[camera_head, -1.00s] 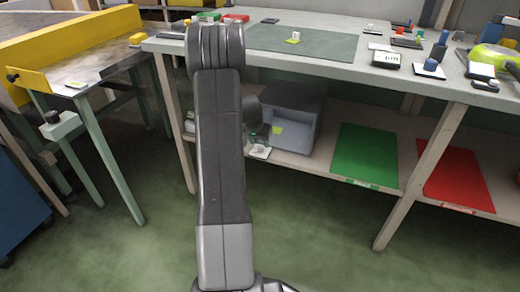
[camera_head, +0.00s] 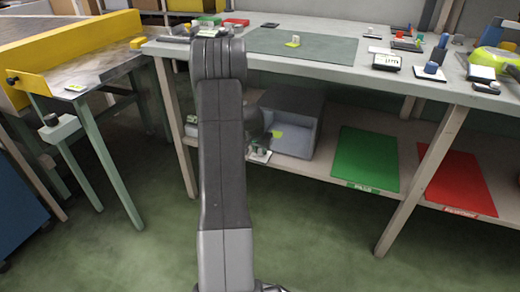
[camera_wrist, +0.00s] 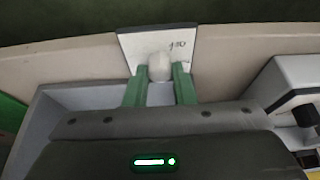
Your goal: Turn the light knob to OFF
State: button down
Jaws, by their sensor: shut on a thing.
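A pale rounded knob (camera_wrist: 159,66) stands on a white plate (camera_wrist: 185,44) with small dark marks that I cannot read for certain. The plate is fixed at the pale shelf edge. My gripper (camera_wrist: 159,84) has its two green fingers on either side of the knob, shut on it. In the head view my gripper (camera_head: 262,148) is low at the front edge of the lower shelf, partly behind my own arm. The plate (camera_head: 259,156) shows there as a small white patch, and the knob is too small to make out. The knob's pointing direction is unclear.
A grey open box (camera_head: 303,150) stands on the shelf right behind my gripper. A green mat (camera_head: 365,157) and a red mat (camera_head: 458,183) lie farther right. The workbench top (camera_head: 290,25) is above. The floor in front is clear.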

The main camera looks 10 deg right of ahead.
jog(key=shift+r+p, duration=0.15)
jog(key=shift+p, duration=0.3)
jog(key=n+p, duration=0.1)
jog(key=p, duration=0.1)
jog(key=shift+s+r+n+y+p, duration=0.1)
jog(key=shift+r+n+y+p, duration=0.05)
jog(key=shift+n+y+p, duration=0.25)
jog(key=n+p, duration=0.2)
jog(key=shift+d+y+p, duration=0.15)
jog(key=shift+y+p, duration=0.25)
jog(key=n, duration=0.1)
jog(key=n+y, duration=0.1)
jog(key=shift+f+n+t, duration=0.3)
jog(key=shift+f, duration=0.1)
jog(key=shift+n+y+b, duration=0.3)
jog(key=shift+n+b, duration=0.7)
jog(key=shift+b, duration=0.05)
jog(key=shift+r+n, duration=0.1)
jog(key=shift+n, duration=0.2)
jog(key=c, duration=1.2)
grip_release()
